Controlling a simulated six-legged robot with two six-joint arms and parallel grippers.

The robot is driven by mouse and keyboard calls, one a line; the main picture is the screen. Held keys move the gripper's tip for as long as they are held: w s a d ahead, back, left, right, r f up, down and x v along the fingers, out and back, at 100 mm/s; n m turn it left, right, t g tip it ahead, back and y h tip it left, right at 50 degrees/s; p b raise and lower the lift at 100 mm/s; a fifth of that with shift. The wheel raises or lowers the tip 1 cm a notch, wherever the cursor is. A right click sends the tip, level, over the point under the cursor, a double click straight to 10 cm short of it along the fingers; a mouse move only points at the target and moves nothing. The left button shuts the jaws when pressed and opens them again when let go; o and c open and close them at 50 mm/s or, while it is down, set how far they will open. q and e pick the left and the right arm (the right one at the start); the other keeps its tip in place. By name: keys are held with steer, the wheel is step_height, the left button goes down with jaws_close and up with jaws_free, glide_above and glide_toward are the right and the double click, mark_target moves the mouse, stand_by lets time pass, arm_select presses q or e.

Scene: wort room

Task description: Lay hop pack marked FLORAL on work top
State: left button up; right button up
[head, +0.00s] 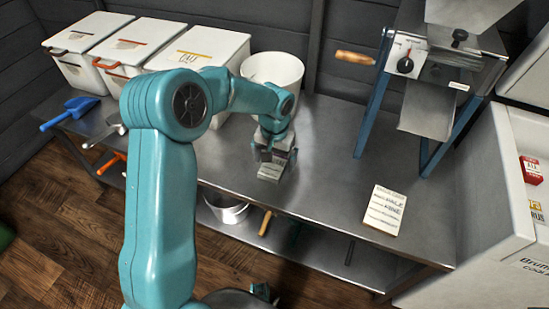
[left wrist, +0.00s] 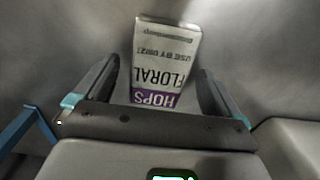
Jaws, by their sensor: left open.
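The hop pack marked FLORAL (head: 271,172) is a small pale pack with a purple HOPS band. It rests on the steel work top (head: 325,165) near its front edge, under my left gripper (head: 275,150). In the left wrist view the FLORAL pack (left wrist: 160,58) lies between the two fingers of my left gripper (left wrist: 158,70), its lettering upside down. The fingers are open, with a gap visible on each side of the pack. In the head view the gripper partly hides the pack. My right gripper does not show.
A white bucket (head: 273,70) stands behind the pack, with lidded white bins (head: 200,48) to the left. A blue scoop (head: 68,113) lies at the left end. A written card (head: 384,210) and a mill (head: 440,75) are at right. The middle is clear.

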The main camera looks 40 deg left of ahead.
mark_target(274, 163)
arm_select(q)
step_height(274, 163, up, 12)
steer(key=p, duration=0.3)
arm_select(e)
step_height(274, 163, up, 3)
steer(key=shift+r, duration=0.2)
arm_select(q)
steer(key=shift+s, duration=0.1)
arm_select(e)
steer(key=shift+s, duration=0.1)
